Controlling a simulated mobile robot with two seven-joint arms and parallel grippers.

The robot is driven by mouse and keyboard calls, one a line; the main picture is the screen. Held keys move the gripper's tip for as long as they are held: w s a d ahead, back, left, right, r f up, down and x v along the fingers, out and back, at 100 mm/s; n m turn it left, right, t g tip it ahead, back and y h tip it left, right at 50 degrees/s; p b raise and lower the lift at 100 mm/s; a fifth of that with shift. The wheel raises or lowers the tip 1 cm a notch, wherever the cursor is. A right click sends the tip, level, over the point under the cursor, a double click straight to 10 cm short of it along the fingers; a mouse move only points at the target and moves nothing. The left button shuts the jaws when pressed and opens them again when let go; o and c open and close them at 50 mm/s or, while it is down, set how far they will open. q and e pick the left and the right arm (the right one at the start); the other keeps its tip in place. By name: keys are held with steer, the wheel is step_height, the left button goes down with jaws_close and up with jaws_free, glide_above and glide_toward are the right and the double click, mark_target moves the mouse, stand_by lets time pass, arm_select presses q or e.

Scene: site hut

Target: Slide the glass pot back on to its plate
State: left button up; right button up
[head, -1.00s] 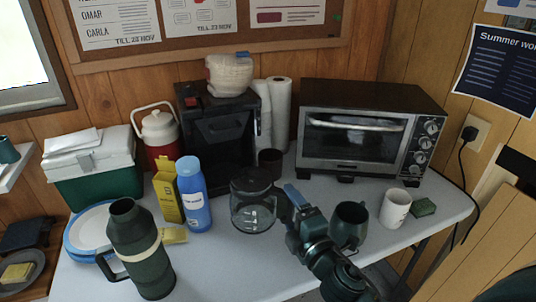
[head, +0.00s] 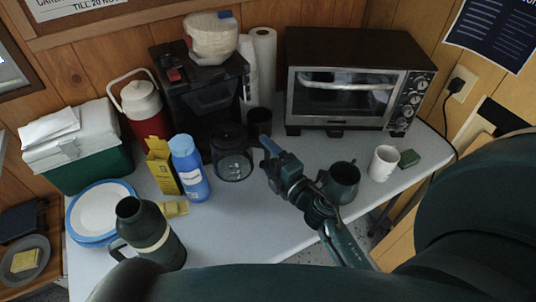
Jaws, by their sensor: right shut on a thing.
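The glass pot (head: 232,164), with a dark lid, stands upright at the front of the black coffee maker (head: 200,105). Its lid side is close to the machine's opening. The plate of the coffee maker is hidden behind the pot, so I cannot tell whether the pot rests on it. My right gripper (head: 268,147) is at the right side of the pot, shut on its handle, which the fingers mostly hide. My left gripper is not in view.
A dark cup (head: 259,121) stands just behind my right gripper. A dark green jug (head: 342,184) and white mug (head: 384,163) stand to the right. A blue bottle (head: 190,170) and yellow box (head: 161,166) stand left of the pot. The front middle of the table (head: 240,230) is clear.

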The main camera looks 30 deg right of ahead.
arm_select(q)
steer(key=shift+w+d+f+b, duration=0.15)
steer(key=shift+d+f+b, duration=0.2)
steer(key=shift+b, duration=0.55)
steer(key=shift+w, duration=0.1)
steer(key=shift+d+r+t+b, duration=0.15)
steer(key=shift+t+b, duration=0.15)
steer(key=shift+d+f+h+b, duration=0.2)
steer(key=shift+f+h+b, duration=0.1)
steer(key=shift+b, duration=0.55)
arm_select(e)
steer(key=shift+w+a+f, duration=0.1)
steer(key=shift+w+f, duration=0.2)
steer(key=shift+w, duration=2.35)
steer(key=shift+w+a+f, duration=0.1)
steer(key=shift+w+f, duration=0.25)
steer(key=shift+w, duration=2.35)
steer(key=shift+w+a+f, duration=0.1)
steer(key=shift+w+f, duration=0.2)
steer(key=shift+w, duration=2.35)
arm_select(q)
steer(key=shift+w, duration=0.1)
arm_select(e)
steer(key=shift+s, duration=0.1)
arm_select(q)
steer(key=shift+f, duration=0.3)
arm_select(e)
steer(key=shift+f, duration=0.25)
steer(key=o, duration=1.4)
